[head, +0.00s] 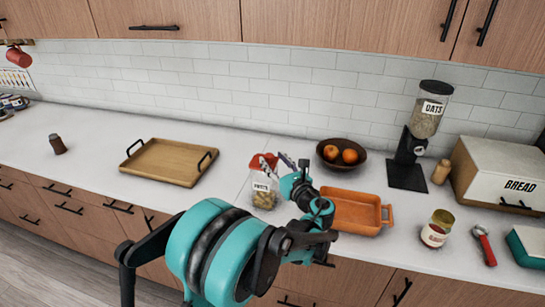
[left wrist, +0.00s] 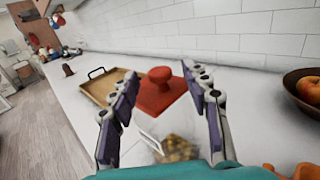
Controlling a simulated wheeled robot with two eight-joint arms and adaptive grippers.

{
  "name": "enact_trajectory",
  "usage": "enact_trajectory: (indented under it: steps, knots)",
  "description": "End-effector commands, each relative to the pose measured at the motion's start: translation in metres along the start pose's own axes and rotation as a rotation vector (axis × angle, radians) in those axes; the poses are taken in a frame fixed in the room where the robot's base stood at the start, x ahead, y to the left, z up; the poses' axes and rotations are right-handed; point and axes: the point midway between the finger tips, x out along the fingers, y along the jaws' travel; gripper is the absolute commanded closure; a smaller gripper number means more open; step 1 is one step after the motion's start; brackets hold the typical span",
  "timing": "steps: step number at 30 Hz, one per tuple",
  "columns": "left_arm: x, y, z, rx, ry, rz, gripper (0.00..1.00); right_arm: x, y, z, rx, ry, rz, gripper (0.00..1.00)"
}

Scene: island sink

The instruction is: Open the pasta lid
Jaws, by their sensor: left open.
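The pasta jar (head: 264,199) is clear, with a white label and pasta inside, and stands on the counter. Its red lid (head: 257,160) shows at the top of the jar, partly behind my gripper; I cannot tell whether it sits fully closed. In the left wrist view the square lid (left wrist: 158,102) has a round red knob (left wrist: 160,74), and the jar (left wrist: 180,148) is partly hidden below it. My left gripper (head: 284,161) is open at the lid, and its fingers (left wrist: 161,98) stand apart on either side of it. My right gripper is not in view.
A wooden tray (head: 160,163) lies to the left. An orange baking dish (head: 355,212) and a fruit bowl (head: 341,155) are close on the right. An oats dispenser (head: 407,165), a bread box (head: 495,172) and an open can (head: 435,234) stand farther right.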

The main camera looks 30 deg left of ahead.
Motion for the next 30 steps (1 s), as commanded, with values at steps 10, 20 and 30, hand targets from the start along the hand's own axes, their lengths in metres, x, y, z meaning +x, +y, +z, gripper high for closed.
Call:
enact_trajectory:
  steps: [10,20,30]
  knots:
    - [0.032,0.000,0.000,-0.002,0.001,0.000,0.53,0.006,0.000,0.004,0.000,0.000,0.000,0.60]
    - [0.032,0.000,0.000,-0.002,0.001,0.000,0.84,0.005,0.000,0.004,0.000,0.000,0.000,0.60]
    - [0.032,0.001,0.002,-0.008,0.007,0.000,1.00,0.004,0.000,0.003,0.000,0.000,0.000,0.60]
